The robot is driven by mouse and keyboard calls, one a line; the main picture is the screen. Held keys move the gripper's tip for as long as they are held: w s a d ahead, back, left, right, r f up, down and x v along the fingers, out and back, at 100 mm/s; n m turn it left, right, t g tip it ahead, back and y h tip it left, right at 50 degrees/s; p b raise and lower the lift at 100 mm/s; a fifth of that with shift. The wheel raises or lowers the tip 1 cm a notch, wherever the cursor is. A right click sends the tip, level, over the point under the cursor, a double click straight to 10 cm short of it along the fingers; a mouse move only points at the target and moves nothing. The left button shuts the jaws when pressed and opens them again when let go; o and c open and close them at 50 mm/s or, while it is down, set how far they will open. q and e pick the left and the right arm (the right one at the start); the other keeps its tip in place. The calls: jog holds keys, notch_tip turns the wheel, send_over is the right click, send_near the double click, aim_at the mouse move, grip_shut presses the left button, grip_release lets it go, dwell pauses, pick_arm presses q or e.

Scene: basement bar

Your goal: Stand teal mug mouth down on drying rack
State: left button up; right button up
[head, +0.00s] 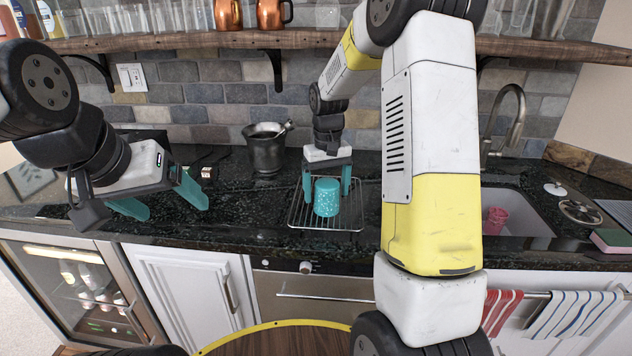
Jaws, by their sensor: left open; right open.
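The teal mug (326,198) stands upright on the wire drying rack (297,218) on the dark counter. A closed, flat teal face shows on top, so its mouth appears to be down. My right gripper (327,184) is over the rack with its teal fingers open, one on each side of the mug. I cannot tell whether either finger touches it. The mug's handle is not visible. My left gripper (166,203) is open and empty above the counter at the left, well apart from the rack.
A dark metal mortar (266,150) stands behind the rack to the left. The sink (520,208), holding a pink cup (494,221), is at the right with a tall faucet (517,115). A wooden shelf (330,40) with glasses and copper mugs (274,13) runs above.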

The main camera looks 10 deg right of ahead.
jog(key=shift+r, duration=0.1)
notch_tip(320, 180, up, 15)
jog(key=shift+f, duration=0.2)
dwell(0.6)
jog(key=shift+s, duration=0.1)
jog(key=s+a+r+m+t+y, duration=0.1)
jog(key=s+t, duration=0.5)
jog(key=s, duration=1.8)
jog(key=shift+s+a+r+y, duration=0.15)
jog(key=shift+a+r+y, duration=0.4)
jog(key=shift+a+y, duration=0.05)
